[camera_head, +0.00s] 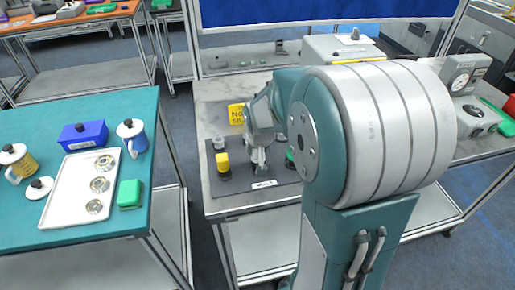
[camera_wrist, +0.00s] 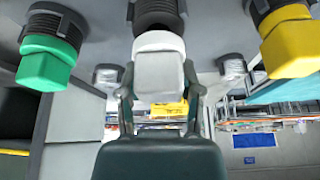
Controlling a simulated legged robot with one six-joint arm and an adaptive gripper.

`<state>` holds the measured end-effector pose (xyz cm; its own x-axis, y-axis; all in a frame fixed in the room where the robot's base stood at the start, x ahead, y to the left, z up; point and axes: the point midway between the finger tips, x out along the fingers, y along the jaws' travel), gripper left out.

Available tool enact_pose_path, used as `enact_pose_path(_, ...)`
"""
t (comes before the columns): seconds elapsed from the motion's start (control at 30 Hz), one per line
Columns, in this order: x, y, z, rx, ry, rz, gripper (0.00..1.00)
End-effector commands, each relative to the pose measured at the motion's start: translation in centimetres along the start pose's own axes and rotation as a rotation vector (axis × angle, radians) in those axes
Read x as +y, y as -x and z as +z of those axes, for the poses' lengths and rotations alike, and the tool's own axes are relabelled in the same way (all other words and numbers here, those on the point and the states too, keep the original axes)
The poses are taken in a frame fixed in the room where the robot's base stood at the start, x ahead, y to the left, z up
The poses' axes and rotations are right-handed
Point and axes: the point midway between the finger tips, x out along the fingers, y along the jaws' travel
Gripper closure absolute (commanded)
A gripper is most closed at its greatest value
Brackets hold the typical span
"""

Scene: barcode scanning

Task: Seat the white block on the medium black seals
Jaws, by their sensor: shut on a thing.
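The white block (camera_wrist: 159,70) is between the two fingers of my gripper (camera_wrist: 159,82) in the wrist view, and my gripper is shut on it. Its rounded white end meets the black ribbed seals (camera_wrist: 158,14), lined up with them; I cannot tell how deep it sits. In the head view my gripper (camera_head: 257,155) points down over the dark board (camera_head: 240,183), and it mostly hides the block and the seals there.
A yellow block (camera_wrist: 288,45) and a green block (camera_wrist: 46,66) sit on black seals either side in the wrist view. A yellow sign (camera_head: 236,114) stands behind the board. A teal table (camera_head: 120,238) with a white tray (camera_head: 55,213) is to the left.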

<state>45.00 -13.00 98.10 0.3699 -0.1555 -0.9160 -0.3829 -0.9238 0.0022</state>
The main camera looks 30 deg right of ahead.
Motion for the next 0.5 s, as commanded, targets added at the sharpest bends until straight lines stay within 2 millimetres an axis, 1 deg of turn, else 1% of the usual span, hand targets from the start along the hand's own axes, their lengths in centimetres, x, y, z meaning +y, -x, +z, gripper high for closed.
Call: enact_pose_path(0.5, 0.02, -0.71, 0.31, -0.001, 0.000, 0.000, 1.00)
